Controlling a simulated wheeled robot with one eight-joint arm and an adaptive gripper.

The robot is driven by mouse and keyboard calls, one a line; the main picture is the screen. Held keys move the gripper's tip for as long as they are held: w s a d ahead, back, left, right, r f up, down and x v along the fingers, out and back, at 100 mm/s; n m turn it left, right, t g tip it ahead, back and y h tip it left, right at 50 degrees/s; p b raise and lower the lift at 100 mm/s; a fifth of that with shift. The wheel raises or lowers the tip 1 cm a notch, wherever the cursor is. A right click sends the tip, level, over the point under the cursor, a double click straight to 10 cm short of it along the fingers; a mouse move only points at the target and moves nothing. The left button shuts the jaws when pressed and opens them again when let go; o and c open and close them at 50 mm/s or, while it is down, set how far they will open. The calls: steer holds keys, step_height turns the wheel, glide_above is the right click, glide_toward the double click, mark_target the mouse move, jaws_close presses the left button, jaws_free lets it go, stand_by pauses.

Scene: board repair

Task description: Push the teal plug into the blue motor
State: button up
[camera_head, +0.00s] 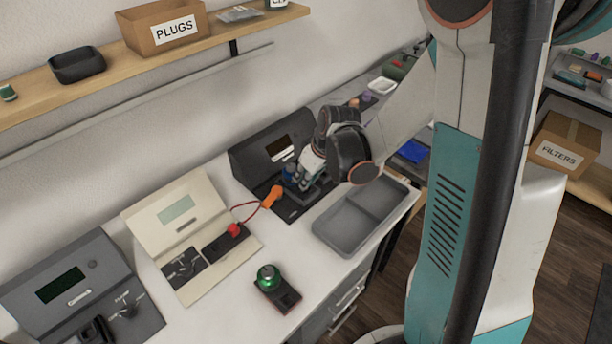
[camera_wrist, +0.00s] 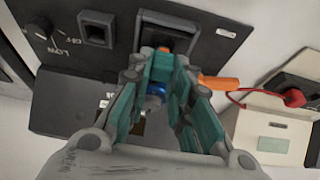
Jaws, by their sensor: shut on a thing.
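My gripper (camera_head: 296,184) is down at the dark machine (camera_head: 262,148) at the back, over its front panel. In the wrist view my gripper (camera_wrist: 164,72) has its teal-padded fingers closed in around a small shiny blue part, which looks like the blue motor (camera_wrist: 155,90). The blue part also shows beside the fingers in the head view (camera_head: 289,173). The fingertips are in front of a black square socket (camera_wrist: 170,38) and hide part of it. I cannot pick out the teal plug from the teal finger pads.
An orange plug (camera_head: 272,196) is beside my gripper, with a red lead to a red plug (camera_head: 235,230) on the cream machine (camera_head: 170,207). A grey divided tray (camera_head: 322,234) lies to the right. A green-topped device (camera_head: 268,274) stands in front.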

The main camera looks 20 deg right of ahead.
steer(key=shift+f, duration=1)
stand_by(1.7)
steer(key=o, duration=1)
steer(key=shift+o, duration=1.4)
steer(key=shift+r+p, duration=1.15)
steer(key=shift+r, duration=0.55)
steer(key=shift+r+p, duration=2.1)
steer(key=shift+r, duration=0.75)
